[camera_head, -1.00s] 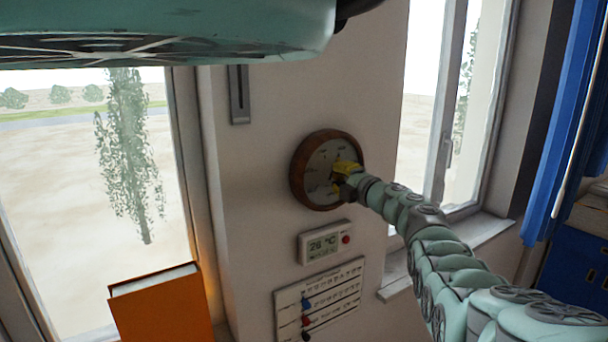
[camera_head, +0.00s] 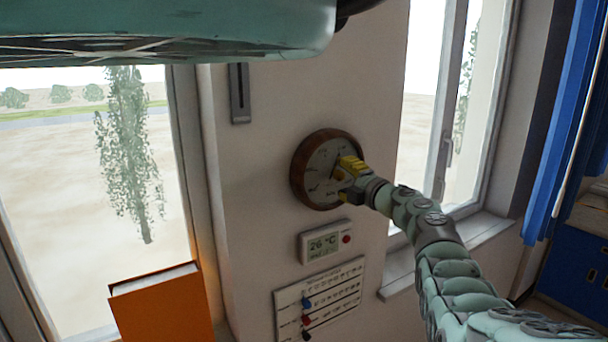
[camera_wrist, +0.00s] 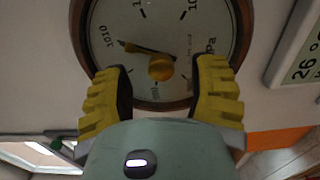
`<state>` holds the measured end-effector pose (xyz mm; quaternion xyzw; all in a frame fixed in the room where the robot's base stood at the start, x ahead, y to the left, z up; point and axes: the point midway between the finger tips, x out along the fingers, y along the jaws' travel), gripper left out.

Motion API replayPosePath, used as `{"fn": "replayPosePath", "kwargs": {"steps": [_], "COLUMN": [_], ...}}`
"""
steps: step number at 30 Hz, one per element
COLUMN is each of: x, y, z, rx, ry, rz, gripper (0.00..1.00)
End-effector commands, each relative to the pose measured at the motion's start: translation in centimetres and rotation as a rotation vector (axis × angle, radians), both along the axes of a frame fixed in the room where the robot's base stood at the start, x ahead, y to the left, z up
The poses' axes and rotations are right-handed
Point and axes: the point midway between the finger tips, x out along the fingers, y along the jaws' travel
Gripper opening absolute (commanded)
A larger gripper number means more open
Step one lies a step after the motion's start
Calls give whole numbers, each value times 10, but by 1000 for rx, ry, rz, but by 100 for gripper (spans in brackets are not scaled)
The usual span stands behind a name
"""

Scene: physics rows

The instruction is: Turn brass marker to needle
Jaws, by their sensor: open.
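A round barometer with a brown rim (camera_head: 297,180) and pale dial (camera_head: 322,163) hangs on the wall. In the wrist view its dial (camera_wrist: 135,20) fills the upper middle, with a brass knob (camera_wrist: 160,68) at its centre. A thin dark pointer (camera_wrist: 146,50) runs from the knob's upper side toward the upper left, with a wider tip. I cannot tell the brass marker's hand apart from the needle there. My gripper (camera_head: 346,175) is in front of the dial's right side. In the wrist view my gripper (camera_wrist: 162,78) is open, its yellow fingers spread either side of the knob, apart from it.
Below the barometer are a thermometer display (camera_head: 318,243) reading 26 °C and a wall calendar (camera_head: 340,287). Windows flank the wall. An orange book (camera_head: 165,310) stands at lower left; a blue curtain (camera_head: 565,130) hangs at right.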

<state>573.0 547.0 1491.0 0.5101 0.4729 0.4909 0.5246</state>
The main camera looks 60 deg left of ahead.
Motion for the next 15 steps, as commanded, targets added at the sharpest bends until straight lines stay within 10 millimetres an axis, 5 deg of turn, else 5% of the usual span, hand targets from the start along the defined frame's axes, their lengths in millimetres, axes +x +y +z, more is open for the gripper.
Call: {"fn": "replayPosePath", "kwargs": {"steps": [15], "x": [-6], "y": [-54], "z": [-2], "rx": [-4], "ry": [-5], "rz": [1], "gripper": [58]}}
